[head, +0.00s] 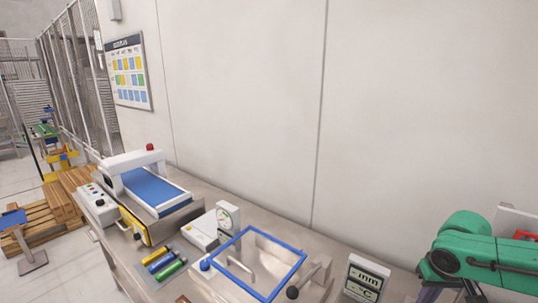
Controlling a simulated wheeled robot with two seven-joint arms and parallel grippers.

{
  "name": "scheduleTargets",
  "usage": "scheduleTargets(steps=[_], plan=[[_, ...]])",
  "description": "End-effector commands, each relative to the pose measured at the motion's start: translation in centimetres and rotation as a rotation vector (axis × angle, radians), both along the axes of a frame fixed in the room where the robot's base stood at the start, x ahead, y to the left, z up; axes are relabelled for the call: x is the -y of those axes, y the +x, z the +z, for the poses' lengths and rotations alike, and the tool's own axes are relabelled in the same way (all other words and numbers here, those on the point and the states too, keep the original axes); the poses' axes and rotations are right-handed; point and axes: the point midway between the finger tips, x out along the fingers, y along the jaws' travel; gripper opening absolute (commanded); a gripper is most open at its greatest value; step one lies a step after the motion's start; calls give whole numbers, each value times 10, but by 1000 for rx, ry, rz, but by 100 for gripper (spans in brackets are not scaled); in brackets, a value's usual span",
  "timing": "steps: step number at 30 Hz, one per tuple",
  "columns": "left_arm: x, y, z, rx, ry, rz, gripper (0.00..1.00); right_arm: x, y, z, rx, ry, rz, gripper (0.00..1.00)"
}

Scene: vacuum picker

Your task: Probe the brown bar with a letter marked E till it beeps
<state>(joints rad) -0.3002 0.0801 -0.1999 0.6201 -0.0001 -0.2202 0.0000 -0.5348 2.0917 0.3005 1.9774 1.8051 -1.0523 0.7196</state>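No bar with a readable letter E shows in the head view. A small brown patch (183,299) is cut off by the bottom edge, left of the blue-framed box; I cannot tell what it is. A white display unit (367,280) marked "mm" and "°C" stands right of that box. No probe can be made out. Neither of my grippers is in view.
A conveyor machine with a blue belt (152,187) stands at the bench's left. Blue, yellow and green cylinders (161,259) lie before it. A dial gauge (228,219) stands behind the blue-framed box (272,243). A large green jointed body (480,253) fills the lower right.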

Motion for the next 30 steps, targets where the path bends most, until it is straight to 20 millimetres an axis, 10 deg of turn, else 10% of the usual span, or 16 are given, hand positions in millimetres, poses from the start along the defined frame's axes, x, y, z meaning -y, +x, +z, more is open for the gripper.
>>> scheduleTargets(steps=[30], plan=[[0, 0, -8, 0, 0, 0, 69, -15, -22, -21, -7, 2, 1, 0]])
